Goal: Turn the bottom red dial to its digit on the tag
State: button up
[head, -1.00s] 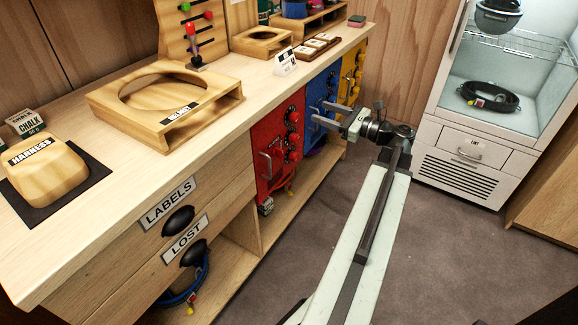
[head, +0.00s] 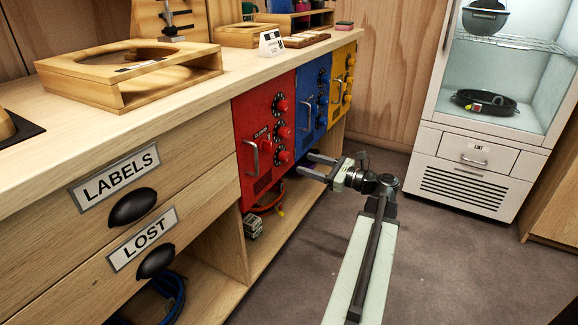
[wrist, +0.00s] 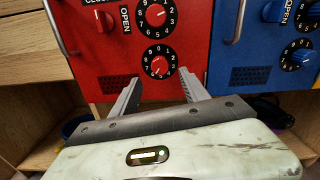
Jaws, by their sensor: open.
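The bottom red dial (wrist: 159,64) is a red knob on a black ring of white digits, low on the red door (head: 250,115). In the head view it is the lowest of three red knobs (head: 283,155). Its pointer seems to face lower left, near the 6, but this is too small to be sure. My gripper (wrist: 161,74) is open and empty. In the wrist view its fingertips show below and either side of the dial, apparently not touching it. A small white tag (head: 271,43) stands on the counter; its writing is unreadable.
The middle red dial (wrist: 156,14) is just above. A door handle (wrist: 59,28) is to the left. The blue door (wrist: 262,50) with its handle and dials is close on the right. Cables lie on the shelf below. The grey floor is clear on the right.

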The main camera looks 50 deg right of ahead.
aim_at(288, 158)
jog(key=x, duration=0.7)
jog(key=shift+w, duration=0.15)
grip_shut()
jog(key=shift+n, duration=3.6)
grip_release()
